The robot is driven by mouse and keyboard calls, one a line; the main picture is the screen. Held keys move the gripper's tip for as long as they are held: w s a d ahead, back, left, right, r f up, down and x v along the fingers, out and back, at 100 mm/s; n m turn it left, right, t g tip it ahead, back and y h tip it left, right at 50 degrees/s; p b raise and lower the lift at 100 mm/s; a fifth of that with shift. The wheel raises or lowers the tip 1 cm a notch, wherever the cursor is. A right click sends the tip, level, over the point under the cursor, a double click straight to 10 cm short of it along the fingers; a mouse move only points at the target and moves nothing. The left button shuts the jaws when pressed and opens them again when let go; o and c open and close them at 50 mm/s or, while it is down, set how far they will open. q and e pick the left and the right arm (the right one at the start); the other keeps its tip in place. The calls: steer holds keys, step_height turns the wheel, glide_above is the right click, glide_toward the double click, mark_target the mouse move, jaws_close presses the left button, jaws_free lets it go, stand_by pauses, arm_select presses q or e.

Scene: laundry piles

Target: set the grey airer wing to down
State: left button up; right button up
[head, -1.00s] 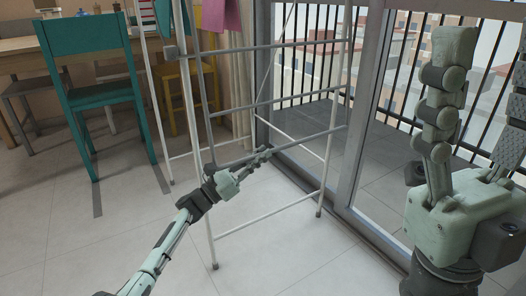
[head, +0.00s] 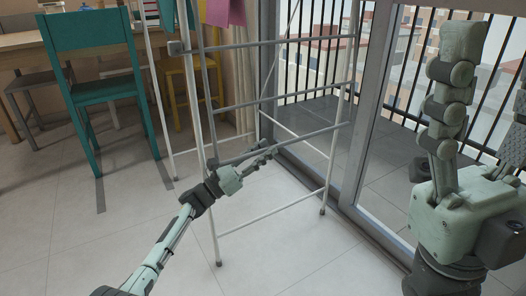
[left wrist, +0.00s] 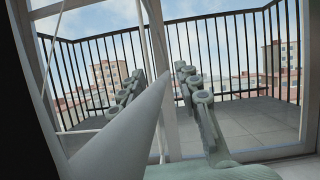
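The airer has thin white legs (head: 333,165) and stands before the glass door. Its grey wing (head: 285,98), a frame with several cross bars, hangs down steeply along the near side. My left gripper (head: 264,153) is at the wing's lowest bar, just under it near its left part. In the left wrist view the two fingers (left wrist: 160,95) stand apart, and a thick pale bar (left wrist: 122,128) crosses close in front of them. I see no grip on the bar; whether the gripper touches it cannot be told.
Pink and purple cloths (head: 222,12) hang at the airer's top. A teal chair (head: 105,90), a yellow chair (head: 183,85) and a wooden table stand at the back left. The glass door's frame (head: 365,110) is close behind the airer. The front floor is clear.

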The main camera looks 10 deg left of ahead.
arm_select(q)
steer(key=v, duration=1.2)
steer(key=shift+s, duration=0.1)
